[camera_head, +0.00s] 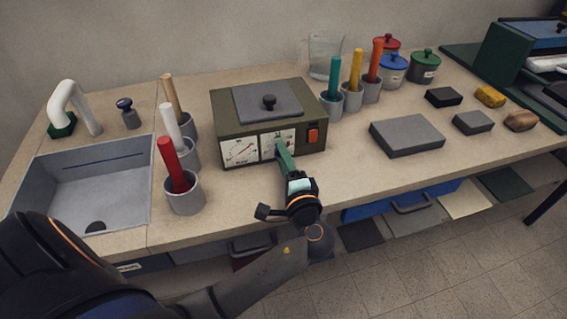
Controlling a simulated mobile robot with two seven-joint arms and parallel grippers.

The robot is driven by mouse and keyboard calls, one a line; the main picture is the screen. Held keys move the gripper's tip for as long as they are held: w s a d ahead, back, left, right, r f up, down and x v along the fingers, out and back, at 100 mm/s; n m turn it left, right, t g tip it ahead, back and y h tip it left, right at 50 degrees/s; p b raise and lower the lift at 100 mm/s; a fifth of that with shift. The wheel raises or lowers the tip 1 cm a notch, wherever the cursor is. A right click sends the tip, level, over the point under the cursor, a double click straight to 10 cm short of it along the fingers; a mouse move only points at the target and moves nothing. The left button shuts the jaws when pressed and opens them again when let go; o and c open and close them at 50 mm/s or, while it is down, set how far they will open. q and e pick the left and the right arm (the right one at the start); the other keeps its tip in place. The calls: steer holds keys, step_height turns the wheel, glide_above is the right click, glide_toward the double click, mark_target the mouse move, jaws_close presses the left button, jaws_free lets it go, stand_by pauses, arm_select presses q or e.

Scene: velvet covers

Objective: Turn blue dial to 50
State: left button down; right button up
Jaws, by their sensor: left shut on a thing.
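An olive-green box (235,120) stands on the counter with two white scale faces on its front. The left scale face (240,151) shows a thin red pointer. The right scale face (268,145) is partly covered by my left gripper (281,148). My left gripper's green fingers are shut at this right dial, whose knob is hidden behind the fingertips. I cannot make out the dial's colour or its reading. An orange-red switch (313,134) sits right of the fingers. My right gripper is not in view.
A sink (75,180) and pots with coloured rods, including a red rod (172,165), stand left of the box. More rod pots (331,105) stand to its right. A grey block (406,135) lies farther right. The counter's front edge runs below my gripper.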

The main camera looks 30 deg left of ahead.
arm_select(q)
steer(key=shift+n+b, duration=0.35)
steer(key=shift+n, duration=0.15)
steer(key=c, duration=0.5)
jaws_free()
